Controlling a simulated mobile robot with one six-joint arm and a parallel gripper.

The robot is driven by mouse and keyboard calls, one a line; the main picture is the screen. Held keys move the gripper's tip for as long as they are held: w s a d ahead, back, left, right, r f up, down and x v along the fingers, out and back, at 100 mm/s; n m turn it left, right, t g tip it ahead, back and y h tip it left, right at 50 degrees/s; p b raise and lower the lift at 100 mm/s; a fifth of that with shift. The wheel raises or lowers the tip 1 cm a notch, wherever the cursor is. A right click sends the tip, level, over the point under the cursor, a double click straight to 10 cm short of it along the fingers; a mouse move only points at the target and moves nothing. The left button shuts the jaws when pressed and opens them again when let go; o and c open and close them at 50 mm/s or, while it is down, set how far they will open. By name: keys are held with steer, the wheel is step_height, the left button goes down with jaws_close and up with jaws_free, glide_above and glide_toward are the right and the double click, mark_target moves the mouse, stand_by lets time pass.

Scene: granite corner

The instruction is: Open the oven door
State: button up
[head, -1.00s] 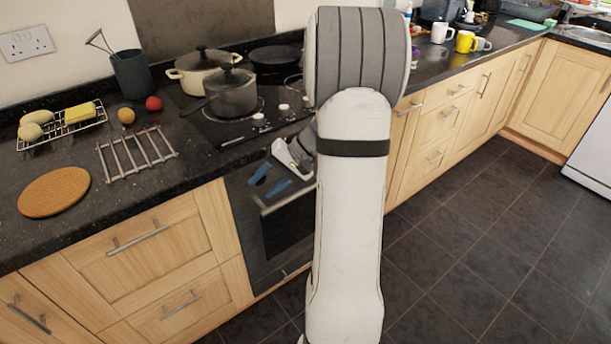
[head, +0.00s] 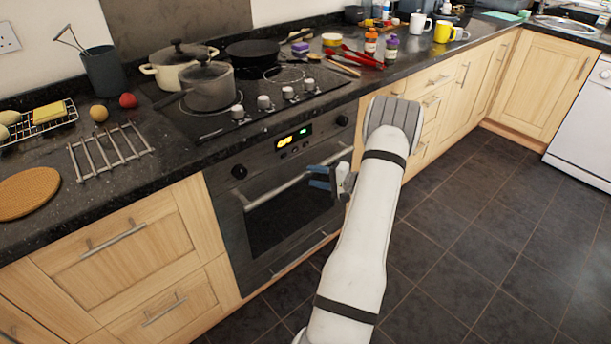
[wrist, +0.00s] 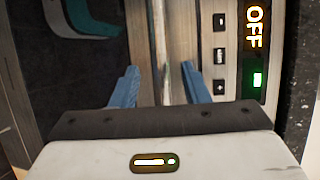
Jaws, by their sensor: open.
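The oven (head: 272,165) is built in under the counter, and its dark glass door (head: 290,220) looks shut. A silver bar handle (head: 270,194) runs across the top of the door. My gripper (head: 318,177) is at the right part of this handle, with its blue fingers open. In the wrist view the handle (wrist: 159,40) runs upright between the two fingers (wrist: 159,86), with a gap showing on each side. The oven's control panel (wrist: 225,50) is to the right there and reads OFF. The fingertips' exact depth around the bar is hard to tell.
A cooktop (head: 250,95) above the oven carries a cream pot (head: 178,65), a grey saucepan (head: 208,88) and a black pan (head: 253,52). Wooden drawers (head: 125,245) flank the oven. The dark tiled floor (head: 480,230) in front and to the right is clear.

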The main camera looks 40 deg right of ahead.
mark_target(309, 175)
steer(key=shift+x, duration=2.15)
steer(key=shift+c, duration=0.4)
jaws_close()
